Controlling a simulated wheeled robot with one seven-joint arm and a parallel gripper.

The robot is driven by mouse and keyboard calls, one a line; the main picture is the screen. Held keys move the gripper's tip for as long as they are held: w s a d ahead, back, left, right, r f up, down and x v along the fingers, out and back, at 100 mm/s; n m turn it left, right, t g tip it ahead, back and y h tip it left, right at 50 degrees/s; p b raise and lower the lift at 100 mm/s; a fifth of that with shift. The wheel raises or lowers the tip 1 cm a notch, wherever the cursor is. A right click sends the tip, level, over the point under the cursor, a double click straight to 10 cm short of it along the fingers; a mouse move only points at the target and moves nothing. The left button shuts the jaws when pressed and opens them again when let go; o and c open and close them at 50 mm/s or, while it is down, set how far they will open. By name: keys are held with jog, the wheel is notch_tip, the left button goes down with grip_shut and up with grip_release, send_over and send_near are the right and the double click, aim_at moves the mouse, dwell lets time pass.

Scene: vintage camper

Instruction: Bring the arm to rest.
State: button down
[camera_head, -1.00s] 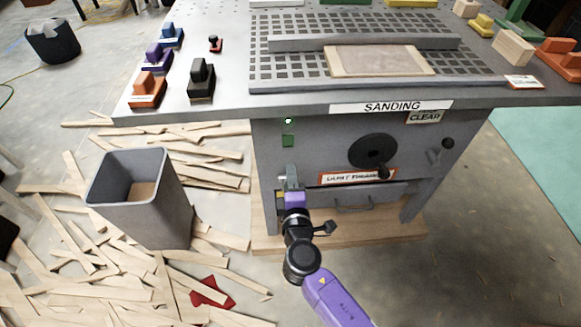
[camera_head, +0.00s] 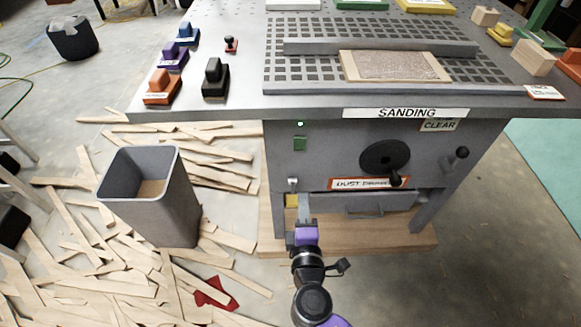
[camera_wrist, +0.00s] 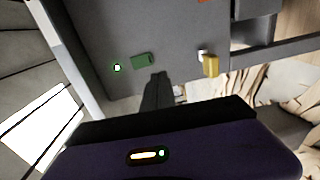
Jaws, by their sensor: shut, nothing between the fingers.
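My gripper (camera_head: 304,212) is in front of the lower left of the grey sanding bench's front panel (camera_head: 330,150). In the wrist view my gripper's dark fingers (camera_wrist: 157,88) are together, with nothing between them. They point towards the panel, near a green block (camera_wrist: 142,61) and a small lit green lamp (camera_wrist: 117,68). A yellow piece (camera_wrist: 211,66) with a white knob sits to the right of the fingers there, apart from them. In the head view the yellow piece (camera_head: 292,200) is just left of the gripper.
A grey bin (camera_head: 170,213) stands left of the bench among scattered wood strips (camera_head: 75,270). A red cloth (camera_head: 213,292) lies on the floor. The bench top (camera_head: 235,95) overhangs the panel. A handwheel (camera_head: 384,157) and a drawer (camera_head: 375,203) are right of my gripper.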

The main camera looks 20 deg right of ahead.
jog(key=s+a+r+m+y+p, duration=0.1)
jog(key=s+a+r+m+y, duration=0.15)
jog(key=s, duration=0.25)
jog(key=s+a+r+m+y+p, duration=0.1)
jog(key=s+a+m+y, duration=0.15)
jog(key=s+y, duration=0.2)
jog(key=s+d+r+m+h+p, duration=0.1)
jog(key=s+d+r+m+p, duration=0.2)
jog(key=s+r, duration=0.5)
jog(key=s+d+r+m+g+p, duration=0.1)
jog(key=s+d+r+m+p, duration=0.3)
jog(key=s+r, duration=0.5)
jog(key=s+d+m, duration=0.1)
jog(key=s+m, duration=0.1)
jog(key=s, duration=0.6)
jog(key=shift+h, duration=0.4)
